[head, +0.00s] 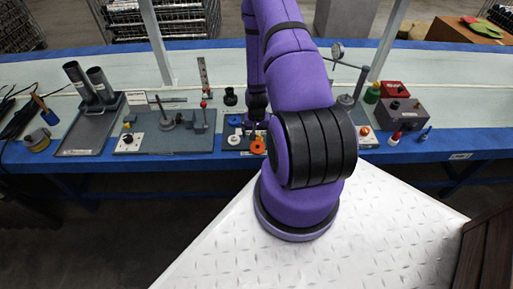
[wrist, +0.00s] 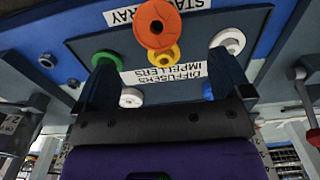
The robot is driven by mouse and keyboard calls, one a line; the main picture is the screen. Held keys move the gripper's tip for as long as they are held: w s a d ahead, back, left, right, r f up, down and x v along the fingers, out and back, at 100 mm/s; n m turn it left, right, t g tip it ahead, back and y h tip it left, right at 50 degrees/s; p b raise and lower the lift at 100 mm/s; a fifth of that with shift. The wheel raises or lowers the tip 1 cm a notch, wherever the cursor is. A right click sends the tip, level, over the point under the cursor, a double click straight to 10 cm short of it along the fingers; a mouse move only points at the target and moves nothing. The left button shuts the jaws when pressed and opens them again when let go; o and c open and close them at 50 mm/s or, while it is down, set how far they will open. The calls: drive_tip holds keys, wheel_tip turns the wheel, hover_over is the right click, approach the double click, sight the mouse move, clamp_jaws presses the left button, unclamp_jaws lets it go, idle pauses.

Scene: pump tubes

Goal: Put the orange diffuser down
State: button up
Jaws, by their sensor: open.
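The orange diffuser (wrist: 146,14) is a round ring with a hole in its middle. In the wrist view it lies beyond my fingertips, over the edge of the stage tray (wrist: 85,44) beside its label. It also shows at the tray's front in the head view (head: 258,147). My gripper (wrist: 163,66) is open, with its fingers spread over the tray and apart from the diffuser. I cannot tell whether the diffuser lies flat on the tray. In the head view my arm hides part of the tray.
On the tray are a yellow part (wrist: 166,56), a green part (wrist: 105,58), white rings (wrist: 228,41) and a blue part. A grey fixture plate (head: 150,140) stands left of the tray. A red box (head: 394,89) and a grey box (head: 405,113) stand to the right.

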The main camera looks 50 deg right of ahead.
sight(258, 144)
drive_tip(key=shift+s+f, duration=0.1)
drive_tip(key=shift+f, duration=3.95)
drive_tip(key=c, duration=1.1)
drive_tip(key=shift+d+r, duration=0.1)
